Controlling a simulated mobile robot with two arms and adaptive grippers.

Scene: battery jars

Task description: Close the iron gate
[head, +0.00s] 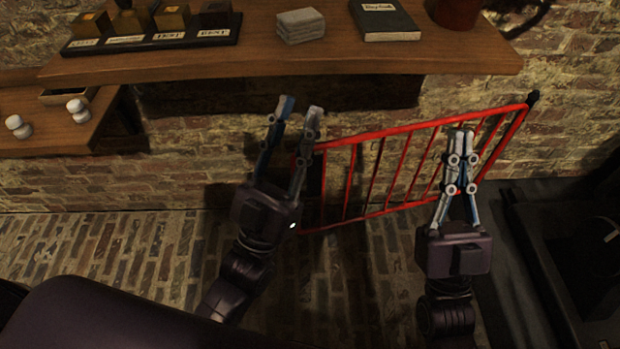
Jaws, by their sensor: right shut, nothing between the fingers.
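The iron gate (384,130) is a red barred panel standing upright in front of the brick wall, below the wooden shelf. Its right end meets a dark post or hinge (533,97); its left end is near my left gripper. My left gripper (301,103) is open, with its two fingers spread and nothing seen between them; it overlaps the gate's left end in the picture, and I cannot tell if it touches. My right gripper (461,131) is shut and empty, in front of the gate's right half, and hides some bars. Whether it touches the gate is unclear.
A lower shelf (50,136) is at left. Dark equipment (580,250) stands at right. Brick floor (130,250) is open at left.

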